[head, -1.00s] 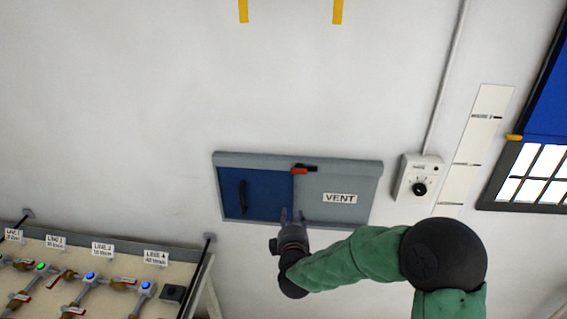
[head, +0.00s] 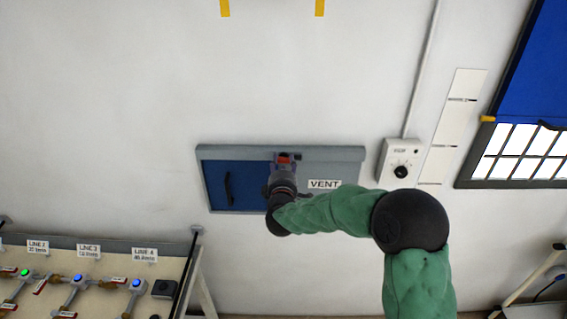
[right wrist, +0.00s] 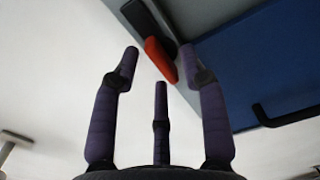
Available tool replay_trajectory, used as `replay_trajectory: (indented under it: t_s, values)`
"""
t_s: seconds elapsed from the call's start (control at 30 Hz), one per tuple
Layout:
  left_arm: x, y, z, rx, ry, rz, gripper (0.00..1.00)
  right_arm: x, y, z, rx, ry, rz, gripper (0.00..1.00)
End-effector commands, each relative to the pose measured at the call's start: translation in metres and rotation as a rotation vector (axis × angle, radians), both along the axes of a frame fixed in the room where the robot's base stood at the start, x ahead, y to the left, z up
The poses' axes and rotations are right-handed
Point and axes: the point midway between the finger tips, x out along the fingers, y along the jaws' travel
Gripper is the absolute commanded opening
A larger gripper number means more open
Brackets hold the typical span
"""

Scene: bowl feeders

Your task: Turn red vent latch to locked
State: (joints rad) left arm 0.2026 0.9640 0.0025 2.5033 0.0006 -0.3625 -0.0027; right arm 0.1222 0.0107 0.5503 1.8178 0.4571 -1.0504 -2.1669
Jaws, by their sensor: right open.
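The red vent latch (head: 285,158) sits on the top rail of the vent frame, near the middle. In the right wrist view the latch (right wrist: 160,60) shows its red lever with a black part beyond it. My right gripper (head: 285,166) is at the latch and partly covers it in the head view. In the right wrist view its dark fingers (right wrist: 159,64) are spread open, with the lever seen between the tips. I cannot tell whether they touch it. The blue vent door (head: 247,186) is left of the VENT label (head: 324,184). My left gripper is not in view.
A black door handle (head: 228,188) is on the blue door. A control box with a black knob (head: 401,172) is on the wall to the right. A valve bench (head: 105,262) stands at lower left.

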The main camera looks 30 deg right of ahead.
Motion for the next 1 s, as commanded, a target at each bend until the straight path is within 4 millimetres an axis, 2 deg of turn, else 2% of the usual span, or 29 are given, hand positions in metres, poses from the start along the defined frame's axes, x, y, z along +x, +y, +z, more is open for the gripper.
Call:
replay_trajectory:
  t_s: [0.17,0.47,0.6,0.63,1.0]
  values:
    - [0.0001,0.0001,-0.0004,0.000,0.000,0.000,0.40,0.0097,-0.0064,0.0000,0.000,0.000,0.000,0.44]
    - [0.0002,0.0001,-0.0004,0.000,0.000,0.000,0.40,0.0109,-0.0069,0.0003,0.000,0.000,0.001,0.44]
    - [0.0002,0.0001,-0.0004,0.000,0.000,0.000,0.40,0.0108,-0.0069,0.0002,0.000,0.000,0.000,0.04]
    - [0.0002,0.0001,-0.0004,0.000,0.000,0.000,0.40,0.0108,-0.0069,0.0002,0.000,0.000,0.000,0.00]
    - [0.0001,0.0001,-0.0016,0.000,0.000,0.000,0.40,0.0107,-0.0069,-0.0003,0.024,-0.015,0.000,0.00]
